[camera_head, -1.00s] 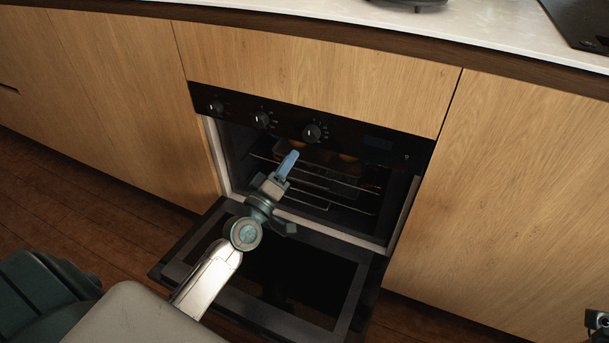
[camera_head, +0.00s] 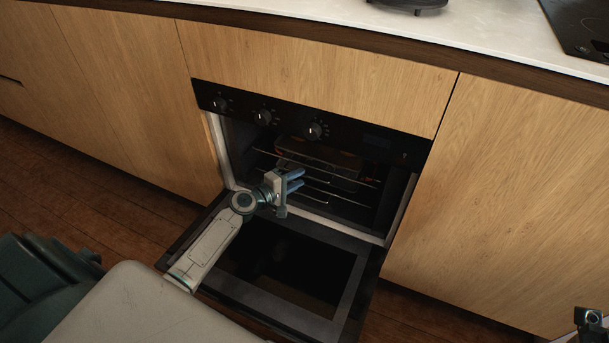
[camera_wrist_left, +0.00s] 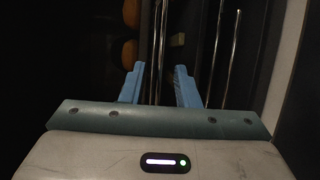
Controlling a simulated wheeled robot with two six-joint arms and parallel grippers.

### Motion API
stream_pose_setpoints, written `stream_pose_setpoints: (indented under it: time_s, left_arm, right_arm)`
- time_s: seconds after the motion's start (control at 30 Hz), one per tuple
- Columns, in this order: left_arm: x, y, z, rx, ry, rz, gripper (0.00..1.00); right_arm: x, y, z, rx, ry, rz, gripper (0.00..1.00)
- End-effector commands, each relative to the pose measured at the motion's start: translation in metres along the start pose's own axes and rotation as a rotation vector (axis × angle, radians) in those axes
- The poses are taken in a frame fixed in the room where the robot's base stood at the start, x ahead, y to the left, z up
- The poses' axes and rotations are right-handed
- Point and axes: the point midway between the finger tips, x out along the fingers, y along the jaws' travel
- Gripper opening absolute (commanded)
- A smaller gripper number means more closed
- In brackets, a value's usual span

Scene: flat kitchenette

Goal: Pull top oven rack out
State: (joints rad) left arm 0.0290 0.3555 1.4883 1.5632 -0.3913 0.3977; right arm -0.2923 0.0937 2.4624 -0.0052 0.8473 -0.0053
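The oven (camera_head: 310,127) stands with its door (camera_head: 330,240) folded down. The top oven rack (camera_head: 262,152), of thin metal wire, is inside the cavity. A dark tray or dish rests on or near it; its edges are hard to tell. My left gripper (camera_head: 295,181) is open, its two blue fingers apart, at the oven mouth just in front of the rack. In the left wrist view the rack's wires (camera_wrist_left: 159,50) run up the picture between the open fingertips (camera_wrist_left: 160,76). I cannot tell whether either finger touches them. My right gripper's fingers are not seen.
A lower rack shows under the top one. Round orange-brown items (camera_wrist_left: 130,50) lie beyond the left finger in the wrist view. Black knobs (camera_head: 314,131) line the panel above the opening. Wooden cabinet fronts (camera_head: 490,200) flank the oven. The floor at left is clear.

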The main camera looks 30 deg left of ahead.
Motion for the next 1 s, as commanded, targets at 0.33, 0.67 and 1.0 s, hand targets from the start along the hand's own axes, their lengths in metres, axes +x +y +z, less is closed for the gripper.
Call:
stream_pose_setpoints:
  time_s: [0.33,0.67,1.0]
  left_arm:
    - [0.035,0.0,0.0,0.0,-0.001,0.0,0.28]
    - [0.036,0.0,0.0,0.001,0.0,0.0,0.15]
    - [0.035,0.0,0.0,0.001,0.0,-0.001,0.0]
  right_arm:
    - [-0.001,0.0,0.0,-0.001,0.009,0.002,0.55]
    - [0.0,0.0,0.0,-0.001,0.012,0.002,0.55]
    - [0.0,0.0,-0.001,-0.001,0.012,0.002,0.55]
